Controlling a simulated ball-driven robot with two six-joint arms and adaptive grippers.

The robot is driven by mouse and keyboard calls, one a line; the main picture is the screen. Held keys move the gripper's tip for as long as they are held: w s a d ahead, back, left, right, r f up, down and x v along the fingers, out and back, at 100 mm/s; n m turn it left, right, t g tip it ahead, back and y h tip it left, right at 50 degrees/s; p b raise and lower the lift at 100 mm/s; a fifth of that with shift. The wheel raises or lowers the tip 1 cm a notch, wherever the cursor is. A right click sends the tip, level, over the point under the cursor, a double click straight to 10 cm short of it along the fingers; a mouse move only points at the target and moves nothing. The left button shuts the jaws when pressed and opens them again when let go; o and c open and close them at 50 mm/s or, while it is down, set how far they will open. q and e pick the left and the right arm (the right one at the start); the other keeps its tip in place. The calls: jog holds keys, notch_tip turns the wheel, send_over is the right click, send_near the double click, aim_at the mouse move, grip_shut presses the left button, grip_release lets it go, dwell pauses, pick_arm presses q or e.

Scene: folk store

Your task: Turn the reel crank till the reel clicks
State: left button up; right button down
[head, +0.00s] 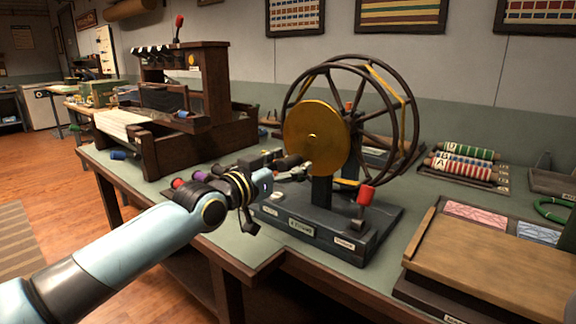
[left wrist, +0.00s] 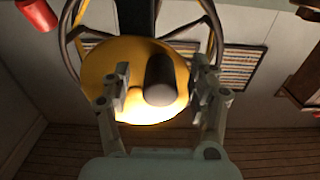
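The reel (head: 385,115) is a large dark spoked wheel on a black base (head: 325,232) on the bench, with a round golden disc (head: 312,138) on its near side. In the left wrist view the disc (left wrist: 110,65) fills the middle, and the crank's dark round handle (left wrist: 160,78) sticks out from it towards me. My left gripper (left wrist: 160,92) is open, with one finger on each side of the handle and visible gaps. In the head view this gripper (head: 292,172) is close to the disc, and the handle is partly hidden there. My right gripper is not in view.
A red-topped lever (head: 366,195) stands on the front of the base. Dark and coloured spools (head: 200,178) lie left of the gripper. A wooden loom (head: 190,100) stands at the back left. A wooden box (head: 490,262) and a rack of coloured rolls (head: 465,165) are at the right.

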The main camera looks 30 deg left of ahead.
pick_arm(q)
jog(key=shift+s, duration=0.1)
dwell(0.4)
jog(key=s+p, duration=0.2)
jog(key=shift+s+a+r+p, duration=0.15)
jog(key=shift+s+p, duration=0.2)
jog(key=s+p, duration=0.4)
jog(key=s, duration=0.2)
jog(key=shift+a, duration=0.2)
jog(key=shift+f, duration=0.2)
